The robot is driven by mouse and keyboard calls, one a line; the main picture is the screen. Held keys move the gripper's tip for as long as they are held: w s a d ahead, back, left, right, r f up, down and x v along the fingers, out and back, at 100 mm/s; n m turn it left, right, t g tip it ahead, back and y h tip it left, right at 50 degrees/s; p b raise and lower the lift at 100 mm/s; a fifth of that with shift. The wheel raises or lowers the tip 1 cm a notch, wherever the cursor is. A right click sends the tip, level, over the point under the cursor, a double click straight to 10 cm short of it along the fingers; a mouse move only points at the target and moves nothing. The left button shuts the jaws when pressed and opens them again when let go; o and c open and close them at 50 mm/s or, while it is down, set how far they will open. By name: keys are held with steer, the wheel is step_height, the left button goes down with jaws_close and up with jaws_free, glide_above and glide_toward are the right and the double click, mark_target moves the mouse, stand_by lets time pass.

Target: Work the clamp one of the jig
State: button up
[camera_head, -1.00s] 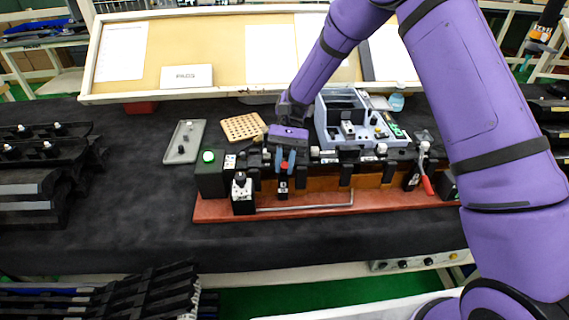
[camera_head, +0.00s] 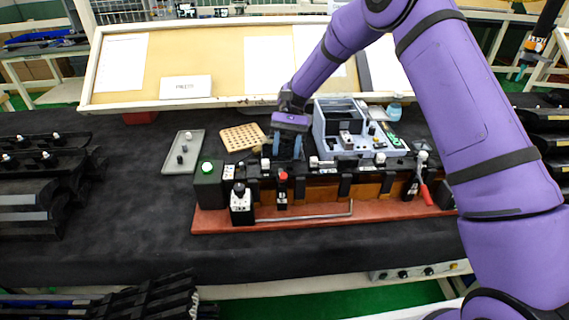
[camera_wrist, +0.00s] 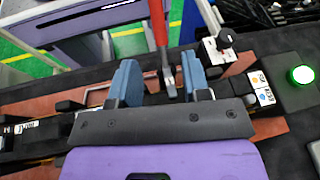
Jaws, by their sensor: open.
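The jig (camera_head: 330,218) is a long red-brown base with black fixtures along it. A red-handled toggle clamp (camera_head: 282,190) stands near its left end; its handle points up, and its number is too small to read. My gripper (camera_head: 283,150) is open, just behind and above this clamp. In the wrist view the two blue fingers (camera_wrist: 160,82) are spread wide, with the red handle (camera_wrist: 158,25) showing beyond and between them, touching neither finger. A second clamp with a red handle (camera_head: 427,194) is at the jig's right end, its handle slanting downward.
A black box with a lit green button (camera_head: 207,167) and a black-and-white switch box (camera_head: 240,204) stand at the jig's left end. Behind are a grey tray (camera_head: 184,152), a holed wooden board (camera_head: 241,137) and a blue-grey case (camera_head: 340,125). Dark table is clear left of the jig.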

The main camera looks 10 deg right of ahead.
steer(key=shift+v, duration=1.6)
steer(key=s+d+r+t+h, duration=0.1)
steer(key=s+d+r+t, duration=0.45)
steer(key=r, duration=0.35)
steer(key=s+d+r+t, duration=0.4)
steer(key=s+d+r, duration=0.2)
steer(key=r, duration=0.4)
steer(key=s+d+r+t, duration=0.1)
steer(key=s+d+t, duration=0.2)
steer(key=s, duration=0.3)
steer(key=s+d+r+t+h, duration=0.1)
steer(key=s+d+t, duration=0.2)
steer(key=s, duration=0.4)
steer(key=s+d+r+n+t+h, duration=0.1)
steer(key=s+d+t, duration=0.2)
steer(key=s, duration=0.3)
steer(key=shift+s+d+r+t, duration=0.25)
steer(key=shift+d+r+t, duration=0.1)
steer(key=shift+d, duration=0.45)
